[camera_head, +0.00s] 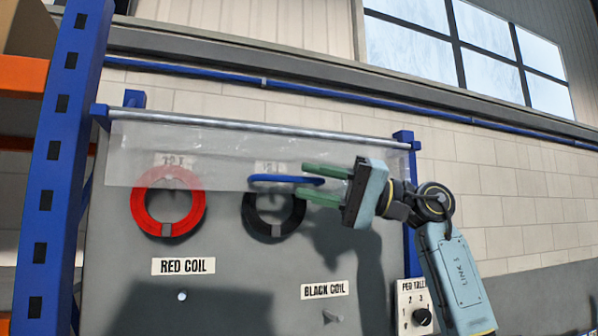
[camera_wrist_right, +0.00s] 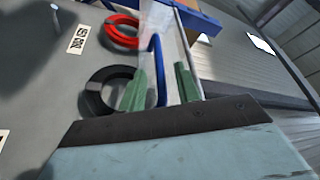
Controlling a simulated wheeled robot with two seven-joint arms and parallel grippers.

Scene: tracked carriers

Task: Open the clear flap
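The clear flap (camera_head: 225,150) hangs from a metal rod across a grey board and hangs over the upper part of the red coil (camera_head: 137,207) and the black coil (camera_head: 262,230). A blue handle (camera_head: 275,178) lies along its lower part. My right gripper (camera_head: 301,180) is open, its green fingers above and below the handle's right end. In the right wrist view the blue handle (camera_wrist_right: 157,72) runs between the two fingers, with gaps on both sides. My left gripper is not in view.
The metal rod (camera_head: 250,127) sits on blue brackets. Below are a RED COIL label (camera_head: 183,266), a BLACK COIL label (camera_head: 324,290), an empty-looking peg (camera_head: 333,317) and a dial box (camera_head: 415,307). A blue rack post (camera_head: 58,170) stands left.

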